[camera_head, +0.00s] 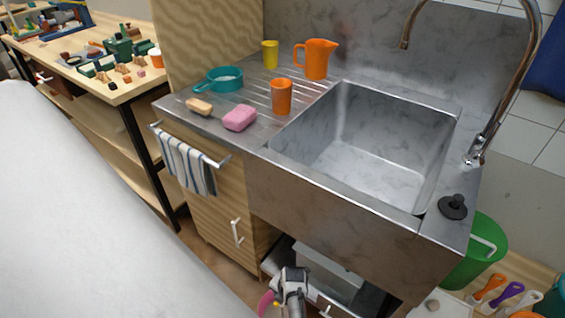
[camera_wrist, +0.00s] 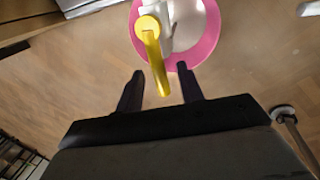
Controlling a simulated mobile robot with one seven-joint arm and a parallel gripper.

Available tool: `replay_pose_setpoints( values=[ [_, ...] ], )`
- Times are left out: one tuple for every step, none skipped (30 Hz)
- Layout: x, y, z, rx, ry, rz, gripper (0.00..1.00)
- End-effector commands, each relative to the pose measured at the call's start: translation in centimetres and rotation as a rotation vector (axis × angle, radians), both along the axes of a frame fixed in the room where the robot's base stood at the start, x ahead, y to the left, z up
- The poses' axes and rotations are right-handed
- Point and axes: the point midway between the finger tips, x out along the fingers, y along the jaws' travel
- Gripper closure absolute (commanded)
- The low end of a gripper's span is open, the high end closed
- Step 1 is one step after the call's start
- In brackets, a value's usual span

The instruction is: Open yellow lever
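The yellow lever (camera_wrist: 155,65) shows in the wrist view, with a round yellow hub at its upper end. The hub sits on a white fitting (camera_wrist: 158,9) over a pink round tub (camera_wrist: 207,40). My gripper (camera_wrist: 160,70) is open, with its two dark fingers apart. The lever's free end appears between the fingers, with a gap on both sides; I cannot tell whether it is at fingertip depth. In the head view, my arm's end hides most of this area below the sink, and part of the pink tub (camera_head: 265,303) shows beside it.
A steel sink (camera_head: 375,165) stands above, over a wooden cabinet (camera_head: 205,210) with a towel rail. Orange and yellow cups and a jug stand on the drainer. A green bucket (camera_head: 482,250) is at the right. Bare wood floor (camera_wrist: 70,65) surrounds the pink tub.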

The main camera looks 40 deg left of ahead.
Motion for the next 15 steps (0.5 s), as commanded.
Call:
replay_pose_setpoints(
  values=[
    [0.0,0.0,0.1,0.000,0.000,0.000,0.63],
    [0.0,0.0,0.3,0.001,0.000,0.000,0.63],
    [0.0,-0.1,0.6,0.001,-0.001,-0.001,0.63],
    [0.1,-0.1,0.8,0.001,-0.001,-0.001,0.63],
    [0.1,-0.2,1.1,0.002,-0.002,-0.001,0.63],
    [0.1,-0.3,1.7,0.002,-0.002,-0.001,0.63],
    [0.1,-0.4,2.2,0.002,-0.001,-0.002,0.63],
    [0.1,-0.5,2.7,0.003,-0.001,-0.002,0.63],
    [0.1,-0.6,3.4,0.003,-0.001,-0.002,0.63],
    [0.1,-0.7,4.0,0.003,-0.002,-0.002,0.63],
    [0.2,-0.9,4.7,0.003,-0.001,-0.001,0.63],
    [0.1,-1.1,5.5,0.003,-0.001,-0.002,0.63],
    [0.2,-1.2,6.2,0.003,-0.002,-0.003,0.63],
    [0.2,-1.3,6.8,0.003,-0.002,-0.002,0.63],
    [0.3,-1.5,7.7,0.003,-0.002,-0.003,0.63]
  ],
)
